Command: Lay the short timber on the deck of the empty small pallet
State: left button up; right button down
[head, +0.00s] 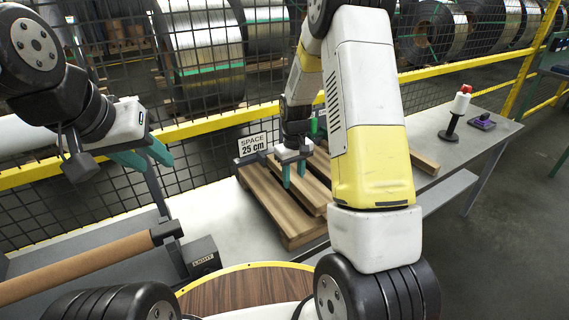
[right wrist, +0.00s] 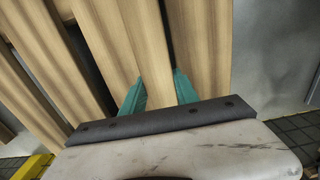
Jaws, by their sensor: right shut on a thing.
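My right gripper (head: 295,176) is shut on a pale brown timber (right wrist: 118,40), with one teal finger on each side of it in the right wrist view (right wrist: 160,90). The wooden slats of a small pallet (head: 262,194) lie on the grey table beneath and beside it. The held timber also shows in the head view (head: 309,195), over the slats; I cannot tell whether it touches them. My left gripper (head: 146,157) is open and empty, with its teal fingers apart, high at the left. My right arm hides part of the wood.
A sign reading "SPACE 25 cm" (head: 253,144) stands behind the pallet. A brown roller (head: 75,268) is at the lower left. A red-topped device (head: 457,108) and a purple object (head: 482,122) stand at the table's right end. A mesh fence with a yellow rail (head: 215,123) runs behind.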

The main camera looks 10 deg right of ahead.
jog(key=shift+f, duration=0.3)
jog(key=c, duration=0.8)
grip_release()
jog(key=shift+c, duration=0.2)
jog(key=shift+r, duration=0.15)
notch_tip(320, 180, up, 8)
jog(key=shift+f, duration=0.2)
